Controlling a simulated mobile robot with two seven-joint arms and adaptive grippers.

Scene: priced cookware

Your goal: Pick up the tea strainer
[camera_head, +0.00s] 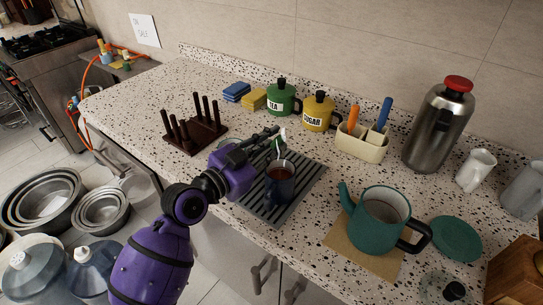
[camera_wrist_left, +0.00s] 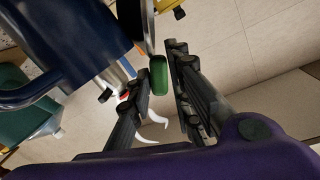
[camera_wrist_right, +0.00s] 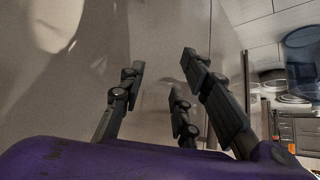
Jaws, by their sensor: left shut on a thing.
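My left gripper (camera_head: 268,140) reaches over the counter, just behind and above the dark blue mug (camera_head: 280,186) of brown liquid. In the left wrist view its fingers (camera_wrist_left: 158,76) are closed about a small green handle, which I take for the tea strainer's (camera_wrist_left: 160,77). A dark round part with a pale rim adjoins the handle at the top of that view. In the head view, only a small green and white bit shows by the fingers. The blue mug is at upper left in the left wrist view (camera_wrist_left: 75,40). My right gripper (camera_wrist_right: 163,78) is open and empty, facing a plain pale surface.
The mug stands on a grey striped mat (camera_head: 262,213). A green teapot (camera_head: 378,222) stands on a tan mat, its lid (camera_head: 457,239) to the right. Tea (camera_head: 281,101) and sugar (camera_head: 319,112) canisters and a utensil holder (camera_head: 362,142) stand behind; a dark pegged rack (camera_head: 193,135) is left.

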